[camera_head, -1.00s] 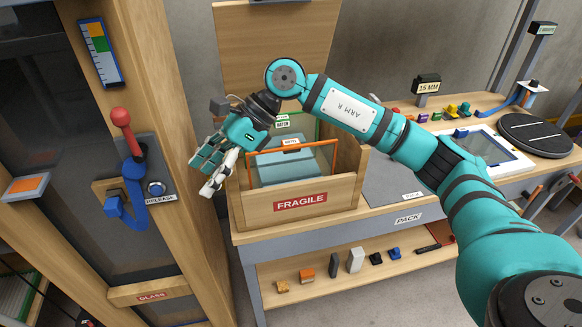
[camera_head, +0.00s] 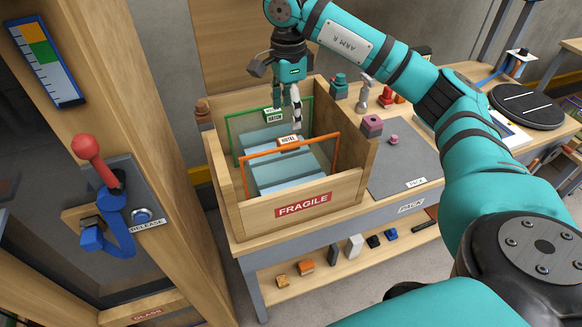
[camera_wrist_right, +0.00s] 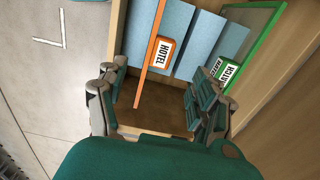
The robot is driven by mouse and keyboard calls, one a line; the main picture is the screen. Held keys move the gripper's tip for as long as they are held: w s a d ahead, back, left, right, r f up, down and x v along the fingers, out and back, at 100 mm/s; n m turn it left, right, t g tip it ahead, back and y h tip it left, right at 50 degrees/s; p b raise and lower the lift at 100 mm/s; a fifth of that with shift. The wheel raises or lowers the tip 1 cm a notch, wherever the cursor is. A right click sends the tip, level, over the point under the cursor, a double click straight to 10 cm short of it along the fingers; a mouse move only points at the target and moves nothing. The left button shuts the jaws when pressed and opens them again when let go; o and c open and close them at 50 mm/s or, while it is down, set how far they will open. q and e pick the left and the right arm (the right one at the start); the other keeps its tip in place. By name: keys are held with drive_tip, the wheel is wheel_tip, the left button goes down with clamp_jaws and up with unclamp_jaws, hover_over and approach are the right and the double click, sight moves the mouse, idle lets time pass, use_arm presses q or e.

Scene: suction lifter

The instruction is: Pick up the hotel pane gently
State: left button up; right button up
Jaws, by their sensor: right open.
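The hotel pane (camera_head: 291,168) has an orange frame and a small label reading HOTEL. It stands upright near the front of the wooden crate marked FRAGILE (camera_head: 345,190). In the right wrist view the pane's orange top edge (camera_wrist_right: 152,62) runs between my spread fingers. My right gripper (camera_head: 289,108) is open and empty, pointing down over the crate. It also shows in the right wrist view (camera_wrist_right: 158,100), with a finger on either side of the orange edge and no visible contact. My left gripper is not in view.
A red-knobbed lever (camera_head: 88,148) is at left.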

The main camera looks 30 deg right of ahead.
sight(289, 140)
drive_tip(key=f, duration=0.3)
drive_tip(key=shift+w+f+p, duration=0.1)
drive_tip(key=shift+w+p, duration=0.1)
drive_tip(key=shift+p, duration=0.15)
drive_tip(key=shift+f+p, duration=0.35)
drive_tip(key=shift+f, duration=0.5)
drive_tip(key=f, duration=0.1)
drive_tip(key=f+p, duration=0.1)
drive_tip(key=f, duration=0.1)
drive_tip(key=f+p, duration=0.1)
drive_tip(key=shift+s+f, duration=0.25)
drive_tip(key=shift+f, duration=0.2)
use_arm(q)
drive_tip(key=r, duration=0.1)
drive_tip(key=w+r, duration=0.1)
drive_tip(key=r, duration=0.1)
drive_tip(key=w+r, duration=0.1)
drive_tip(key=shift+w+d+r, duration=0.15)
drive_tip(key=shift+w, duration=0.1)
use_arm(e)
drive_tip(key=shift+w+r, duration=0.1)
clamp_jaws()
